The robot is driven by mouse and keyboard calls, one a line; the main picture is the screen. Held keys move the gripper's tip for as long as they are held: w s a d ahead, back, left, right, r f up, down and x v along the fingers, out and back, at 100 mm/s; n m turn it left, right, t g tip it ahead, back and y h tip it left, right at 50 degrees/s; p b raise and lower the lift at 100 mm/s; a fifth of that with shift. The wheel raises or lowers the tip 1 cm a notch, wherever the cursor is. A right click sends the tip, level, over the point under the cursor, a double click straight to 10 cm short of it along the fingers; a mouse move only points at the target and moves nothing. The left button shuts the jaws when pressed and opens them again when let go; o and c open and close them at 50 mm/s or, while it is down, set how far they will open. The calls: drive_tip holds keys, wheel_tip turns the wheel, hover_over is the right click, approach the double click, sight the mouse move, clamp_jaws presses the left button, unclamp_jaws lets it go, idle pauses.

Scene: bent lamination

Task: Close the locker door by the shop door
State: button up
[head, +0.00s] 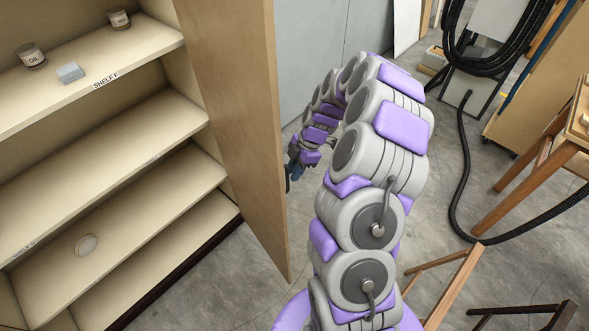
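The locker (110,136) fills the left side of the head view, its shelves exposed. Its tall wooden door (232,110) stands open, jutting out from the right side of the locker toward me. My arm rises from the bottom centre and arches over, to the right of the door. My gripper (293,172) hangs at the arm's end, pointing down, close to the right of the door. I cannot tell whether it touches the door. Its fingers are small and dark, and I cannot see whether they are apart. The shop door is not clearly identifiable.
A round disc (86,244) lies on a lower shelf. A black hose (462,190) trails over the floor at right, near wooden stools (545,158). Grey floor lies beneath the door.

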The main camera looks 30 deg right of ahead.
drive_tip(key=shift+a+r, duration=0.1)
drive_tip(key=shift+a, duration=0.5)
drive_tip(key=shift+c, duration=1.4)
drive_tip(key=shift+s+a+r, duration=0.1)
drive_tip(key=shift+a+r, duration=0.1)
drive_tip(key=shift+a, duration=0.6)
clamp_jaws()
drive_tip(key=shift+w+f, duration=0.2)
drive_tip(key=shift+w, duration=0.3)
drive_tip(key=shift+s+d, duration=0.1)
drive_tip(key=shift+s, duration=0.1)
drive_tip(key=shift+o, duration=0.4)
unclamp_jaws()
drive_tip(key=shift+s+d, duration=0.1)
drive_tip(key=shift+d, duration=0.15)
drive_tip(key=shift+o, duration=1.4)
drive_tip(key=shift+d, duration=0.5)
drive_tip(key=o, duration=0.3)
drive_tip(key=shift+a, duration=0.55)
drive_tip(key=shift+r, duration=0.25)
drive_tip(key=v, duration=1.7)
drive_tip(key=shift+d, duration=0.4)
